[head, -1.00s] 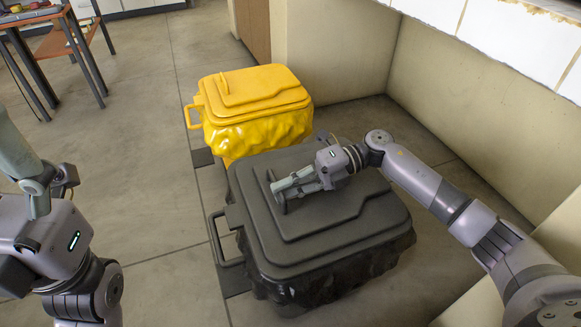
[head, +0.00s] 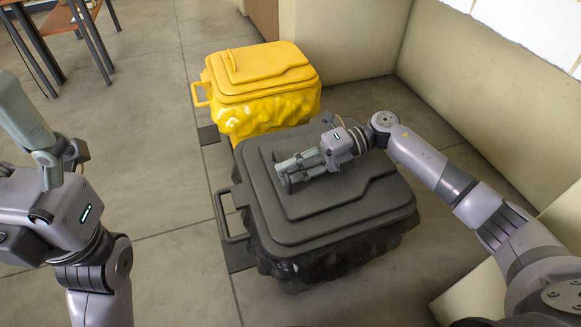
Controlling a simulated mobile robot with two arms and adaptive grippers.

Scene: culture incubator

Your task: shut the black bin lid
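The black bin (head: 330,245) stands on the floor in the middle of the head view. Its black lid (head: 335,215) lies flat over the bin, and the lid's edge looks level with the rim. My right gripper (head: 281,175) is over the lid's handle area, low against the lid top. Its fingers look close together and cover part of the handle; I cannot tell whether they grip it. My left gripper (head: 25,115) is at the far left, away from the bin, with its fingers partly cut off by the picture edge.
A yellow bin (head: 262,90) with its lid down stands just behind the black bin. Cream walls (head: 490,130) enclose the right and back. A table (head: 45,20) stands at the top left. The floor (head: 150,150) left of the bins is clear.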

